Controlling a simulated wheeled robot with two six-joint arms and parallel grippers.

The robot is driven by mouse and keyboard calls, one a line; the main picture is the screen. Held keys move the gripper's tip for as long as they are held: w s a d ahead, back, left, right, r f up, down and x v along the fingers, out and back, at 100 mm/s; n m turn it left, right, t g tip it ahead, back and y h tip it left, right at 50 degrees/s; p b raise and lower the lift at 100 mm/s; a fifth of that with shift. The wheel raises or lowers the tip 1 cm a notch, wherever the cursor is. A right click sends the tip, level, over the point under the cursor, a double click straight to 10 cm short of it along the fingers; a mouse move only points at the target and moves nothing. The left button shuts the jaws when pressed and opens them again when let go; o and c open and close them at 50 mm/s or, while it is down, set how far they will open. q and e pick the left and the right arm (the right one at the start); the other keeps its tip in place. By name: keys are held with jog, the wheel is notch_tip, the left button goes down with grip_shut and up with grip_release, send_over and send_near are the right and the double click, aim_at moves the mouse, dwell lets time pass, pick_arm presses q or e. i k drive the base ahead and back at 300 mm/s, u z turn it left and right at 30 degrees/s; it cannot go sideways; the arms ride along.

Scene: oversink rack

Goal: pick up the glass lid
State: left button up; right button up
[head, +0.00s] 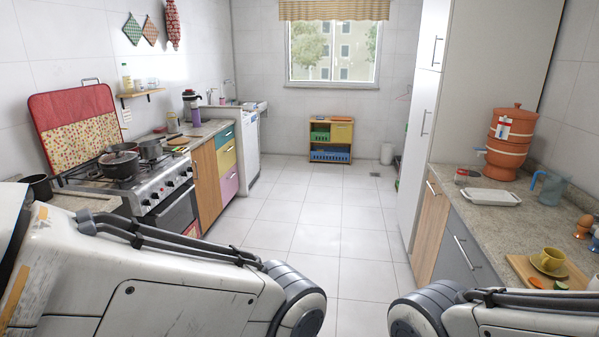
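On the left, a dark pot (119,165) stands on the stove (152,186). It seems to have a lid (118,156) on top, but it is too small to tell if this is glass. A second dark pot (151,149) stands behind it to the right. A dark pan (38,187) sits at the far left, partly cut off by my arm. My left and right arms cross the bottom of the view, but neither gripper shows.
A red patterned stove cover (75,125) stands upright behind the stove. The tiled floor (315,215) is clear between the counters. A low shelf (331,140) stands under the window.

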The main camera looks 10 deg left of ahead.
aim_at(118, 156)
jog(key=u, duration=0.3)
jog(key=i, duration=2)
jog(key=u, duration=1.35)
jog(key=i, duration=1.8)
jog(key=u, duration=0.95)
